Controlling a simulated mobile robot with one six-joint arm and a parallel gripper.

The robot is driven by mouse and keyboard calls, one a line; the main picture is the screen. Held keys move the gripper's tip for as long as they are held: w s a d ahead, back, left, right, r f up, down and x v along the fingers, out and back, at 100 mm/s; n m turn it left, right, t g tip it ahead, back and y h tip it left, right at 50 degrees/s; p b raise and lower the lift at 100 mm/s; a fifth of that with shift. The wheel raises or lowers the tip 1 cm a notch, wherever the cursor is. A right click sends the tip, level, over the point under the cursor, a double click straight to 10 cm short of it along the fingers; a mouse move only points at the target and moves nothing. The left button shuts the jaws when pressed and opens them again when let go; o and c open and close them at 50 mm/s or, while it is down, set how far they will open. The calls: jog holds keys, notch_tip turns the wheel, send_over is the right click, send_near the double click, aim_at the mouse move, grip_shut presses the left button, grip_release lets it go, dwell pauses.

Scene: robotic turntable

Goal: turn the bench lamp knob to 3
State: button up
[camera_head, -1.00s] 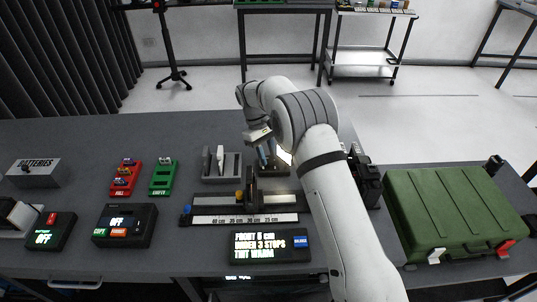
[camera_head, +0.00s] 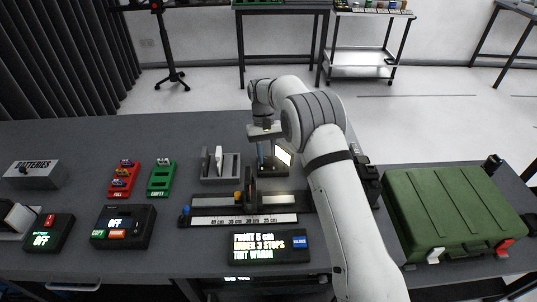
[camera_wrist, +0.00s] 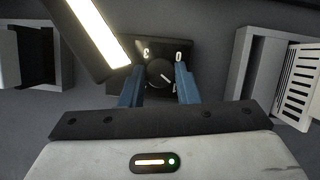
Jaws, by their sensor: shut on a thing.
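The bench lamp shows a bright lit panel (camera_head: 283,156) in the head view, and the panel also shows at the upper left of the wrist view (camera_wrist: 103,38). Its round dark knob (camera_wrist: 159,73) sits on a dark base (camera_wrist: 165,47) with white marks, one of them a 0. A light pointer line on the knob slants toward the lower right. My gripper (camera_wrist: 161,80) has its blue fingers either side of the knob and is shut on it. In the head view my gripper (camera_head: 267,156) points down beside the lit panel, and the knob is hidden there.
A grey slotted holder (camera_head: 221,178) stands left of the lamp. A rail with a centimetre scale (camera_head: 245,219) and a text display (camera_head: 268,246) lie in front. A green case (camera_head: 455,215) is at the right. Bare bench lies behind the holder.

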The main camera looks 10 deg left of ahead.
jog(key=shift+w+r, duration=0.2)
jog(key=o, duration=1)
jog(key=shift+s+f, duration=0.1)
jog(key=shift+f, duration=0.05)
jog(key=shift+c, duration=0.2)
jog(key=v, duration=0.7)
jog(key=shift+r+b, duration=0.35)
jog(key=shift+r, duration=0.05)
